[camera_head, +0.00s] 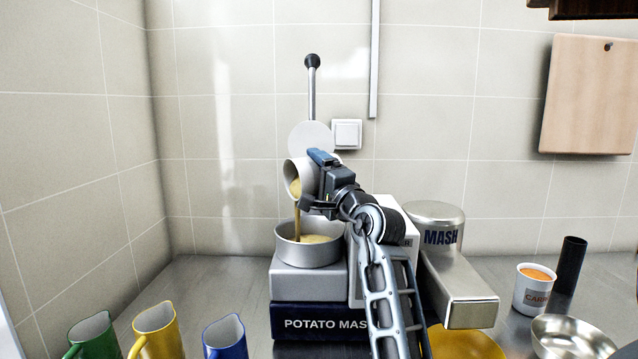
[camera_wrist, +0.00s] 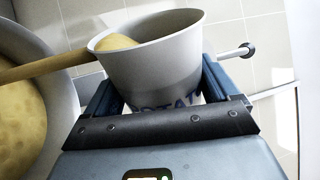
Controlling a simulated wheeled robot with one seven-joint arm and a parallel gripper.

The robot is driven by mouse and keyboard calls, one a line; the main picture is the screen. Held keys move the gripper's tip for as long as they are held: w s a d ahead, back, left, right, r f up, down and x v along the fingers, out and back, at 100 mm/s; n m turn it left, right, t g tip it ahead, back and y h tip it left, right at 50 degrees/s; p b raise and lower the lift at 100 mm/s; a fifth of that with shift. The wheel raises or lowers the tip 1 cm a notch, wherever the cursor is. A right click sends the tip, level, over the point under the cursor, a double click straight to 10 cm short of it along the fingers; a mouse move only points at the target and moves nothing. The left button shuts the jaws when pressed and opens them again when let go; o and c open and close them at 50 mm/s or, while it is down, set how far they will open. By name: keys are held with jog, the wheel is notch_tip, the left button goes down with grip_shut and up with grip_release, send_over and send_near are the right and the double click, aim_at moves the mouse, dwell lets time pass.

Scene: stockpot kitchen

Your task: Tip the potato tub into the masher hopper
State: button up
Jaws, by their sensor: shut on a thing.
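My gripper (camera_head: 318,180) is shut on a white potato tub (camera_head: 301,172) above the masher. The tub is tipped to the left, and a yellow-brown stream pours from its mouth into the round metal hopper (camera_head: 308,254) on top of the potato masher (camera_head: 309,283). Yellow-brown potato covers part of the hopper's inside. In the wrist view, the tub (camera_wrist: 160,58) sits between the fingers with its lettering partly hidden. Some potato shows at its mouth, and the stream runs left to the hopper rim (camera_wrist: 62,75).
A lever with a black knob (camera_head: 312,61) rises behind the tub. A metal MASH container (camera_head: 437,216) stands right of my arm. A yellow bowl (camera_head: 462,343), carrot tub (camera_head: 535,294), black cylinder (camera_head: 570,262) and metal bowl (camera_head: 572,342) are further right. Green (camera_head: 92,337), yellow (camera_head: 157,330) and blue (camera_head: 225,338) jugs stand front left.

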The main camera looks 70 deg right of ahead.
aim_at(291, 163)
jog(key=shift+w+a+r+n, duration=0.1)
jog(key=shift+a+r+n, duration=0.1)
jog(key=shift+r+n, duration=0.45)
jog(key=n, duration=0.2)
jog(key=w+a+n+y, duration=0.1)
jog(key=n, duration=0.1)
jog(key=a+n+y, duration=0.1)
jog(key=n, duration=0.1)
jog(key=shift+w+r+t, duration=0.2)
jog(key=shift+r+t, duration=0.15)
jog(key=shift+t, duration=0.05)
jog(key=shift+w+a+r+n+y, duration=0.1)
jog(key=shift+w+a+n+y, duration=0.15)
jog(key=shift+n, duration=0.4)
jog(key=shift+w+a+n+y, duration=0.15)
jog(key=shift+a+n, duration=0.05)
jog(key=shift+n, duration=0.4)
jog(key=shift+w+a+n+y, duration=0.25)
jog(key=shift+a+n, duration=0.1)
jog(key=shift+n, duration=0.45)
jog(key=shift+w+a+n+y, duration=0.15)
jog(key=shift+w+a+n, duration=0.15)
jog(key=shift+n, duration=0.5)
jog(key=shift+s, duration=0.1)
